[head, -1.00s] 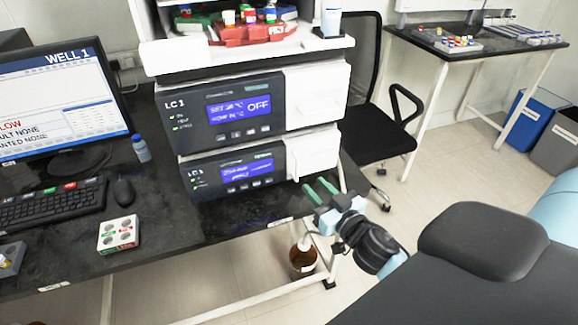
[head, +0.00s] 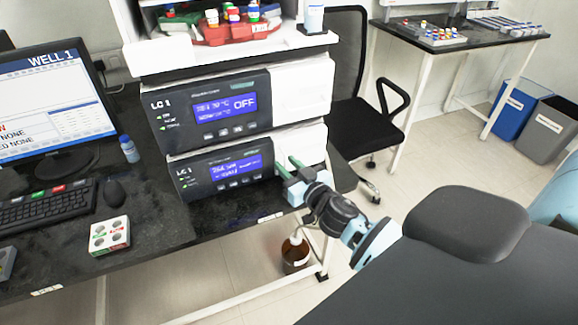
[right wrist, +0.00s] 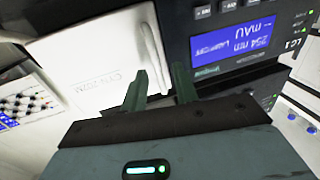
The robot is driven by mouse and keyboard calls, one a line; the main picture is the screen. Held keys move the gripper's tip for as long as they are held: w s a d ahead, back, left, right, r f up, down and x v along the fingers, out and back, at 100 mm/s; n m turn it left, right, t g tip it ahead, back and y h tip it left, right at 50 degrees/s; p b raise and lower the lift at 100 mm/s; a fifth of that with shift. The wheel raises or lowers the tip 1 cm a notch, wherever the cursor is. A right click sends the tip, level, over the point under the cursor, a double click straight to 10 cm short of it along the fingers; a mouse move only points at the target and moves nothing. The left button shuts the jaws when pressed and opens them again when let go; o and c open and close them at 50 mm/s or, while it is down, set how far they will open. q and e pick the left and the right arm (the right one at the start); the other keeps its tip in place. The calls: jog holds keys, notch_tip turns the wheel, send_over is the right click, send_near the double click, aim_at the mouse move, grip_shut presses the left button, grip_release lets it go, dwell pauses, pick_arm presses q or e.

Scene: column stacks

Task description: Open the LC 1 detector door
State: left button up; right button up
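The LC 1 detector (head: 228,172) is the lower unit of the stack, with a dark panel and a lit blue screen. Its white door (head: 312,142) is at the right of the panel and looks closed. In the right wrist view, the door (right wrist: 95,62) appears upside down with a raised white handle bar (right wrist: 151,45). My right gripper (head: 287,167) is at the door's left part, by the panel edge. Its green fingers (right wrist: 160,77) are apart, with the bar's end seen between them. I cannot tell whether they touch it. My left gripper is not in view.
Another LC 1 unit (head: 212,107) reading OFF sits directly above, with a tray of coloured-cap bottles (head: 235,30) on top. A brown bottle (head: 295,255) stands below the bench. A black chair (head: 365,120) is behind right. A monitor (head: 50,105) stands at left.

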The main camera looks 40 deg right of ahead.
grip_shut()
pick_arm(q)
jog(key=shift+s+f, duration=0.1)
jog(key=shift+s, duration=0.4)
pick_arm(e)
jog(key=shift+s, duration=0.1)
